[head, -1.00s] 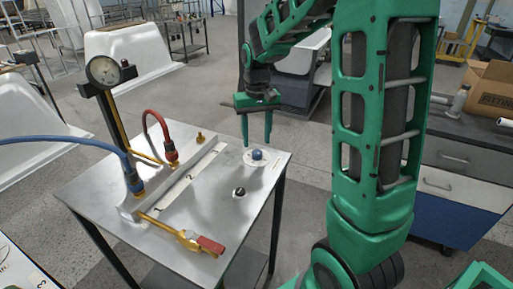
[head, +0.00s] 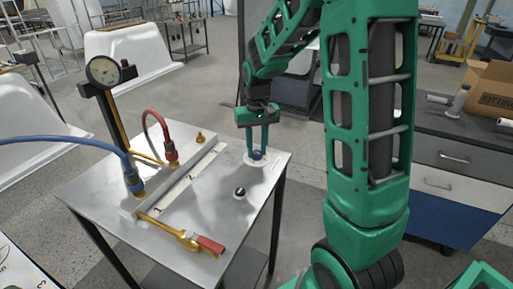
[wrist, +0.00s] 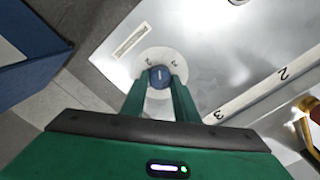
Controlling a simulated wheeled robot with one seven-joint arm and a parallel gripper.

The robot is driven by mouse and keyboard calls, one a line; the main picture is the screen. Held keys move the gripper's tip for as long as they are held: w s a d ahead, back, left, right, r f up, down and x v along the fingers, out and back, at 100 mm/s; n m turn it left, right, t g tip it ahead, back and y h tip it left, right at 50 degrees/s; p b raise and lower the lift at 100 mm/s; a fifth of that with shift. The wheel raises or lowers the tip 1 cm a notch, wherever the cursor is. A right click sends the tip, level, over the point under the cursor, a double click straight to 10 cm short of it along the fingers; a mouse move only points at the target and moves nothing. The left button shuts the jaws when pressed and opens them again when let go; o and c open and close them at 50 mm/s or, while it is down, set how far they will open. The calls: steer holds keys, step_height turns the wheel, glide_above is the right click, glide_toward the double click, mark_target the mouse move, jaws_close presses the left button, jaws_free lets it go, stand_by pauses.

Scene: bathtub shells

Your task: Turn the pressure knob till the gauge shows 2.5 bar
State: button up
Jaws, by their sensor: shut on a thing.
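The blue pressure knob (head: 258,155) sits on a round white dial plate at the far right corner of the metal table; it also shows in the wrist view (wrist: 160,76) with a pale mark on its top. My gripper (head: 257,150) has come down over the knob, and its two green fingers (wrist: 160,84) are shut on the knob's sides. The gauge (head: 103,70) stands on a dark post at the table's left.
A red hose (head: 150,125) and a blue hose (head: 80,142) join brass fittings on the metal table (head: 215,205). A red-handled valve (head: 208,244) is at the front, and a small black knob (head: 240,192) stands between. White tub shells (head: 130,52) stand behind.

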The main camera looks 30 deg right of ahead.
mark_target(256, 151)
steer(key=shift+m, duration=0.9)
steer(key=shift+a, duration=0.1)
steer(key=o, duration=1.1)
steer(key=shift+c, duration=0.2)
step_height(256, 151, up, 11)
steer(key=shift+f, duration=0.15)
steer(key=shift+w, duration=0.1)
